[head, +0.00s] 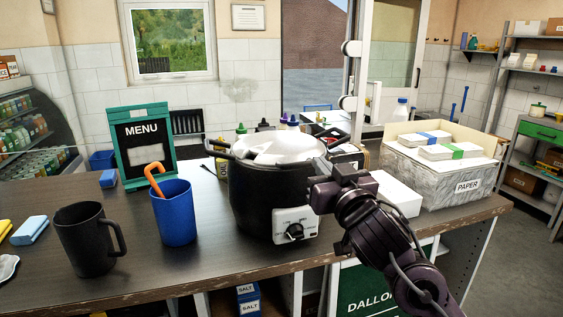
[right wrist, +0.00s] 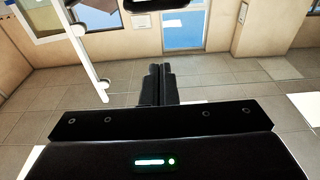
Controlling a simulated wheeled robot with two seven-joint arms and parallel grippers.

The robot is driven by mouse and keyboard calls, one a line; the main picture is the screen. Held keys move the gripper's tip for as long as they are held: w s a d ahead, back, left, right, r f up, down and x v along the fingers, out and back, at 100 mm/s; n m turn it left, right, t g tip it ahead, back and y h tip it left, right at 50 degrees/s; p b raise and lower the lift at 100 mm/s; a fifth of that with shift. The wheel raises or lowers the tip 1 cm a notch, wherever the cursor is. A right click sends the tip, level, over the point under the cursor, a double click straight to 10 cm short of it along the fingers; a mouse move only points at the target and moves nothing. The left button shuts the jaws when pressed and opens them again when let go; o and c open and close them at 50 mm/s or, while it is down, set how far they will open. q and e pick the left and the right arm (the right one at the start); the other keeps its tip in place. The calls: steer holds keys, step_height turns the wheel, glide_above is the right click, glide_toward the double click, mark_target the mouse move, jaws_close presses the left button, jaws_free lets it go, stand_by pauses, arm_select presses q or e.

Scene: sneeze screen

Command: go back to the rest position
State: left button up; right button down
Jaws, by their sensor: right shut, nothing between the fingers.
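My right gripper (head: 322,194) is in front of the right side of the black cooker (head: 262,200) in the head view. In the right wrist view its two dark fingers (right wrist: 160,72) are pressed together and hold nothing. Beyond the fingers that view shows tiled floor and a blue door. The right arm comes up from the lower right, over the counter's front edge. My left gripper is not in view.
On the counter (head: 190,258) stand a dark mug (head: 88,240), a blue cup (head: 174,215) with an orange handle in it, a menu board (head: 142,148) and a white box (head: 396,193). A paper box (head: 432,182) stands at the right end. A glass-paned screen (head: 387,45) rises behind.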

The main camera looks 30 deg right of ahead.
steer(key=s+a+f+g, duration=0.1)
steer(key=f+g, duration=0.1)
steer(key=f, duration=0.5)
steer(key=s+a+f+n+g+y, duration=0.1)
steer(key=a+f+g, duration=0.15)
steer(key=f, duration=0.45)
steer(key=s+a+f+g, duration=0.1)
steer(key=f+g, duration=0.1)
steer(key=f, duration=0.5)
steer(key=s+a+f+n+g+y, duration=0.35)
steer(key=s+a+f+g, duration=0.7)
steer(key=s+f, duration=0.55)
step_height(320, 180, down, 22)
steer(key=w+a, duration=0.2)
steer(key=s+d+f, duration=0.2)
steer(key=s+f, duration=0.9)
steer(key=f, duration=0.2)
steer(key=s+d+f+g, duration=0.1)
steer(key=s+d+f, duration=0.1)
steer(key=s+f, duration=0.9)
step_height(320, 180, down, 3)
steer(key=shift+s+f, duration=0.1)
steer(key=shift+s, duration=0.05)
